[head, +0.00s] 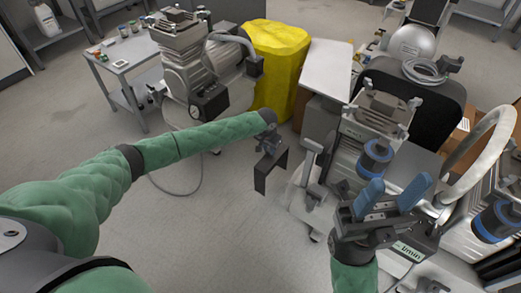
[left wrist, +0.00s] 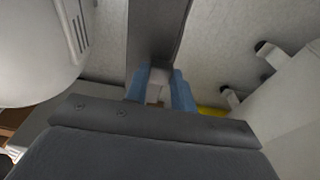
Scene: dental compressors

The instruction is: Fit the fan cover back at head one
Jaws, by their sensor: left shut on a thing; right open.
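My left gripper (head: 268,143) is out over the floor between the compressors, shut on a dark grey, bent fan cover (head: 262,180) that hangs below it, clear of the floor. In the left wrist view the blue fingers (left wrist: 161,90) close on a pale part, and the dark cover (left wrist: 157,30) stretches away beyond them. My right gripper (head: 392,196) is open and empty, in front of the right-hand compressor (head: 349,158). This machine has a silver finned body and a blue-and-black canister (head: 376,155). I cannot tell which compressor head is head one.
Another compressor (head: 196,68) with a gauge stands at back left, beside a grey side table (head: 118,65) with small jars. A yellow covered bin (head: 276,62) stands behind my left gripper. A big pale ring handle (head: 480,160) rises at right. Open floor lies at front centre.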

